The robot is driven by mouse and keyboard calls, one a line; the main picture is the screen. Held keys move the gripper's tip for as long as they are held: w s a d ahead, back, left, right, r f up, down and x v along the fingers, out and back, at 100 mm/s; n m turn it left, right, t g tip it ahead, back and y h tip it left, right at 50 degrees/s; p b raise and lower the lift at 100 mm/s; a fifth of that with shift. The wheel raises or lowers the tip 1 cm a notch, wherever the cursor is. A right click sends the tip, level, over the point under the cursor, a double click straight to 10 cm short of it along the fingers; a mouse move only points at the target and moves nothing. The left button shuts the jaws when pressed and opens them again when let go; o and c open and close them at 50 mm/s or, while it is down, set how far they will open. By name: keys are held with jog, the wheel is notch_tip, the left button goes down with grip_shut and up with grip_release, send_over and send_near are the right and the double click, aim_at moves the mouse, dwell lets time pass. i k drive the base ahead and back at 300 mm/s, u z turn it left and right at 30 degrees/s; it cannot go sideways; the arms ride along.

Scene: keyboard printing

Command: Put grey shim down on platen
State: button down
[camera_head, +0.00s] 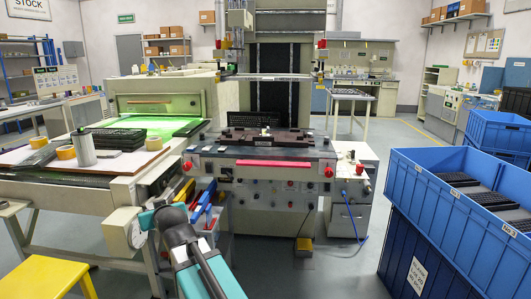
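A dark brown, flat fixture that looks like the platen (292,141) sits on the bed of the printing machine in the middle of the view. A small pale piece (265,130) shows on top of it near its centre; it is too small to tell whether this is the grey shim. No other piece can be made out as the shim. My teal and grey arm rises from the bottom centre, in front of and below the machine. Its fingertips cannot be made out, so what my gripper holds does not show.
A red bar (262,163) runs along the machine's front, with red buttons at both ends. Blue crates (428,200) stand at right. A yellow stool (48,278) is at lower left.

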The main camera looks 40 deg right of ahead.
aim_at(257, 151)
jog(key=i, duration=0.95)
jog(key=z, duration=0.05)
